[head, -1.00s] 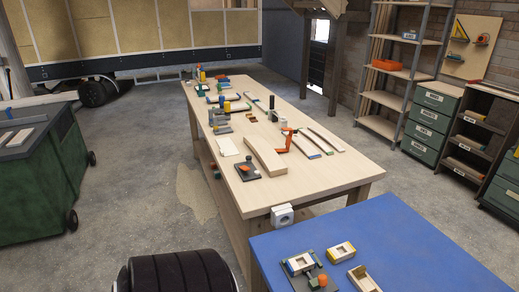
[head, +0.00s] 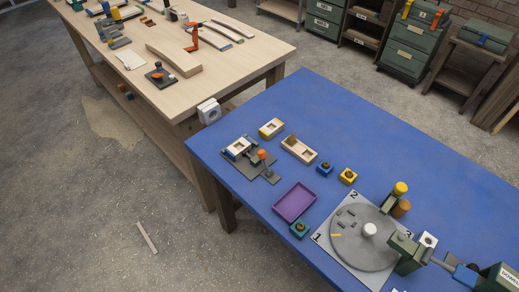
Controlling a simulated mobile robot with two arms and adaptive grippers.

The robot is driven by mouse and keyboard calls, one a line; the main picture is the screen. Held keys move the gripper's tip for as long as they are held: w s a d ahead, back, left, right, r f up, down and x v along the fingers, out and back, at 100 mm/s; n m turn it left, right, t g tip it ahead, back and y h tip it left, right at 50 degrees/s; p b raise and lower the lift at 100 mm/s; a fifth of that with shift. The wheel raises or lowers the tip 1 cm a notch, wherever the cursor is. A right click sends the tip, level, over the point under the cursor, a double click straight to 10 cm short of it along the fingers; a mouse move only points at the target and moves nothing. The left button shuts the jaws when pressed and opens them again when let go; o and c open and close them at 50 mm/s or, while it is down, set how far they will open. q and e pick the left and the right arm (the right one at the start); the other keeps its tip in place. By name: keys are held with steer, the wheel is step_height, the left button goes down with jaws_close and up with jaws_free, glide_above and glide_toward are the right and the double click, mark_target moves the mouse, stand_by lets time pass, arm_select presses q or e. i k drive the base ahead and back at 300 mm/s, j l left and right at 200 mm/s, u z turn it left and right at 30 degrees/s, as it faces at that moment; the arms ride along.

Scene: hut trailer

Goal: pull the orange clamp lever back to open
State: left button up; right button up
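A dark fixture plate (head: 240,163) lies near the left corner of the blue table. An orange knob (head: 262,154) tops a small lever at its right side, and a pale block with a square opening (head: 239,147) sits on it. Whether the lever is clamped or released is too small to tell. Neither of my grippers is in view.
The blue table (head: 300,105) holds a purple tray (head: 295,202), yellow-topped blocks, a grey round turntable (head: 362,240) on a numbered plate, and green equipment (head: 405,253) at right. The wooden table (head: 215,70) stands behind at left. Grey floor at lower left is mostly clear.

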mark_target(262, 154)
steer(key=j+z, duration=0.15)
steer(key=j, duration=0.55)
steer(key=k+j+z, duration=0.1)
steer(key=j, duration=0.6)
steer(key=k+j+z, duration=0.15)
steer(key=j, duration=0.55)
